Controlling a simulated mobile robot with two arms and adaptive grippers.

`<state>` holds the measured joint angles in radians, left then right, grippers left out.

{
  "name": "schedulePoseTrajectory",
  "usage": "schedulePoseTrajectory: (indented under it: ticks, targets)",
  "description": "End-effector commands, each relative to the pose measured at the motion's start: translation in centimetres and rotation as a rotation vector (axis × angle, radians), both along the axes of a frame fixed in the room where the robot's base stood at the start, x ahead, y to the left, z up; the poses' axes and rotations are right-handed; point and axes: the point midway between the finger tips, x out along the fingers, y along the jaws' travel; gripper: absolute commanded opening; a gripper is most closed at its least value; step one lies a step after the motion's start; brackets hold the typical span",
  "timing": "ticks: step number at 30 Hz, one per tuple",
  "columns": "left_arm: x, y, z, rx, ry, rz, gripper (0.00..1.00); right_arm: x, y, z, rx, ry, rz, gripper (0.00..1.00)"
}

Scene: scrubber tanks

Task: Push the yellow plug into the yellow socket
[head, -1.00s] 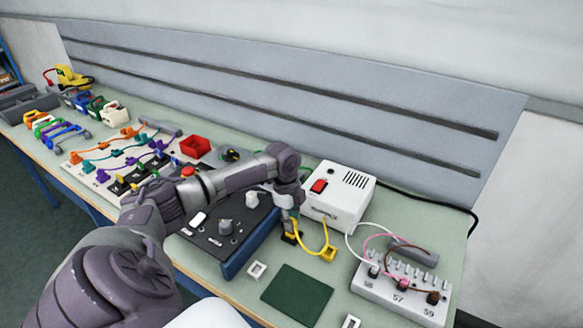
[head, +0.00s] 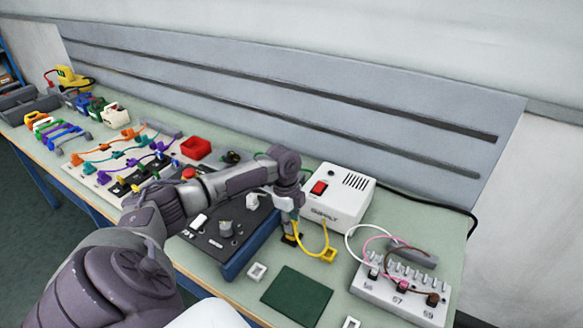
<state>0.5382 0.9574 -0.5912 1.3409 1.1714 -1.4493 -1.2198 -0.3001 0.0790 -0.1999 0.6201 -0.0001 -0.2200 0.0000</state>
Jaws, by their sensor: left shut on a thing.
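My left gripper (head: 291,234) points down between the dark control panel and the white box, its fingertips close to the table. It is shut on the yellow plug (head: 296,231), which is mostly hidden by the fingers. A yellow cable (head: 309,250) runs in a loop from there to the front of the white box (head: 338,200). A yellow square frame, which looks like the yellow socket (head: 328,255), lies on the table right of the gripper, beside the cable. Whether the plug touches anything below is too small to tell. My right gripper is not in view.
The dark control panel (head: 215,243) stands left of the gripper. A grey terminal block (head: 400,294) with wires stands at right. Cables and a red bin (head: 196,148) are further left.

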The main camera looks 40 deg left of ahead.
Motion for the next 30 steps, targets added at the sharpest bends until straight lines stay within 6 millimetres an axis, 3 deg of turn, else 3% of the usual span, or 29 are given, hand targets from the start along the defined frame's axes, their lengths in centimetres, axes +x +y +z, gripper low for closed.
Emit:
schedulePoseTrajectory:
  ticks: [20,21,24,26,30]
  targets:
    - [0.0,0.0,-2.1,0.0,0.001,0.0,0.0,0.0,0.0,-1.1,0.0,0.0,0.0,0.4]
    - [0.0,0.0,-2.1,0.0,0.001,0.0,0.28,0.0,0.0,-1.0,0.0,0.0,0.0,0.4]
    - [0.0,0.0,-2.0,0.0,0.001,0.0,0.45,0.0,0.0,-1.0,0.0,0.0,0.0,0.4]
    - [0.0,0.0,-2.0,0.0,0.001,0.0,0.54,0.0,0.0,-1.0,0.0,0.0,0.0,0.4]
    - [0.0,0.0,-2.0,0.0,0.0,0.0,0.54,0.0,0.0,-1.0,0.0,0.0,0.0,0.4]
